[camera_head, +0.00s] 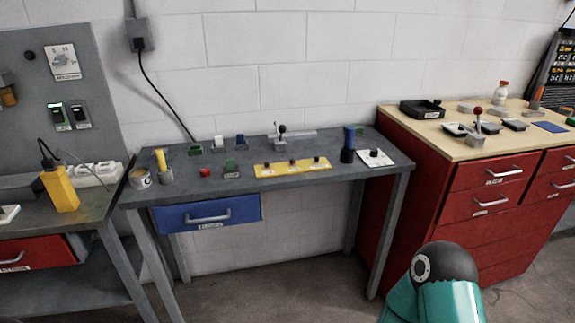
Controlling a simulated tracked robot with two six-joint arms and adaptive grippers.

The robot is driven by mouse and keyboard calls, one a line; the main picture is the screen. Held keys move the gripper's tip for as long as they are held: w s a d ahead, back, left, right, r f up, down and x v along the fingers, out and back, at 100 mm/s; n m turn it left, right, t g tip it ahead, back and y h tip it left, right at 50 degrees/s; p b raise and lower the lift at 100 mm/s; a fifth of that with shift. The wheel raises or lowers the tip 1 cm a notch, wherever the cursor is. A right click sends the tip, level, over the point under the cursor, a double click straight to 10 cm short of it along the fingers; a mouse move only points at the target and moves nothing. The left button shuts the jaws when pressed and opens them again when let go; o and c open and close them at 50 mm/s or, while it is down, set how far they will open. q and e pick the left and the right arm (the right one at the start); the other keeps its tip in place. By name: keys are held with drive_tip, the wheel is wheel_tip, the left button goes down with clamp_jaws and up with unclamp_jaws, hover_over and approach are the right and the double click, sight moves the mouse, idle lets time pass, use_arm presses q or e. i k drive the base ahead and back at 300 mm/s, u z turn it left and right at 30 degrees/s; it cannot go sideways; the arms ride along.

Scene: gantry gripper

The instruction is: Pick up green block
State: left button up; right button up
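Neither of my grippers is in view. A teal and black part of my own arm shows at the bottom right, well apart from the block.
Near the block are a red item (205,172), a blue item (241,139) and a yellow panel with knobs (293,168). A dark blue cylinder (348,143) stands further right. A red cabinet (455,205) is right of the table. A blue drawer (207,214) hangs below the tabletop.

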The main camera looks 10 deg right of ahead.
sight(229, 163)
drive_tip(key=z, duration=0.45)
drive_tip(key=i, duration=1)
